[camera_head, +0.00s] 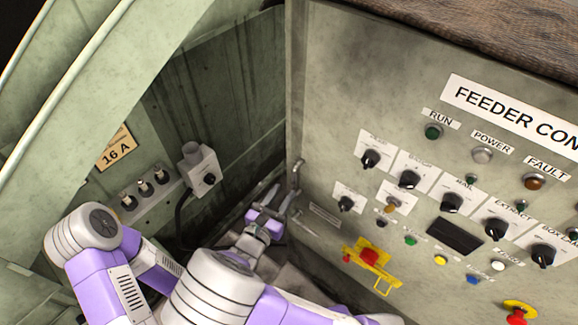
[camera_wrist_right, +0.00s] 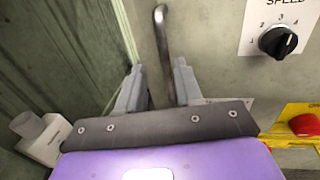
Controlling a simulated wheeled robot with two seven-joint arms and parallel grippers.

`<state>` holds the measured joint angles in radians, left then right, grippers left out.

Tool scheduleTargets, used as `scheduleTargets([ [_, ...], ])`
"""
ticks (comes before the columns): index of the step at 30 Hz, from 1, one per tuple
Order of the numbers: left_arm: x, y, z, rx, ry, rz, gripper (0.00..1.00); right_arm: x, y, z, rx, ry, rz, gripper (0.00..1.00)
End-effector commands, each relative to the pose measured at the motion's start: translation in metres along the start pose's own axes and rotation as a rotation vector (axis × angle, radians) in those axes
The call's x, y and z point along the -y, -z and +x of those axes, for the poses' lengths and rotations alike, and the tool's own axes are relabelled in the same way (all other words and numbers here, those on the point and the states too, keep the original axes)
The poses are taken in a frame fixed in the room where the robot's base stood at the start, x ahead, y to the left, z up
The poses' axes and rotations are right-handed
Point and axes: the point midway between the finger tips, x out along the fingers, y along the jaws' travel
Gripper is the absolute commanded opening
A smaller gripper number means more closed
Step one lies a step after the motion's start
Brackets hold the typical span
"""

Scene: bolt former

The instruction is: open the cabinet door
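The cabinet door appears to be the grey control panel (camera_head: 330,100) marked "FEEDER CON", filling the right of the head view. A bent metal handle (camera_head: 298,170) is on its left edge. My right gripper (camera_head: 283,192) is at this handle, just below its top bend. In the right wrist view, the handle (camera_wrist_right: 162,45) runs down between the two spread fingers of the right gripper (camera_wrist_right: 158,70). Gaps seem to remain beside the bar; finger contact is not clear. The handle's lower end is hidden by the gripper. My left gripper is out of view.
Knobs, lamps and a red button on a yellow bracket (camera_head: 384,281) are right of the handle. Left of it are a dark green wall (camera_head: 235,90), a grey switch box (camera_head: 200,168) with a cable, and a "16 A" label (camera_head: 115,148).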

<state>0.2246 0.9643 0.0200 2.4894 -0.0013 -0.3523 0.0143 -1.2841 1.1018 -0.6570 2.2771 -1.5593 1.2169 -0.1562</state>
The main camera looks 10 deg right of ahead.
Motion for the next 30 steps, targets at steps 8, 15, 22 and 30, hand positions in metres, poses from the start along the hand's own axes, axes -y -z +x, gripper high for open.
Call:
scheduleTargets([
  [8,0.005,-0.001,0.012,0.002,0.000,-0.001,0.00,0.001,0.002,0.043,0.000,0.002,0.002,0.35],
  [15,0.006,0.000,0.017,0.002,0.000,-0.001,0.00,0.000,0.001,0.067,0.000,0.001,0.001,0.35],
  [22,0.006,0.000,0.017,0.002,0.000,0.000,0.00,0.000,0.000,0.069,0.000,-0.001,0.000,0.35],
  [30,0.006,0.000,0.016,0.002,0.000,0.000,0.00,0.000,0.000,0.069,0.000,-0.001,0.000,0.05],
])
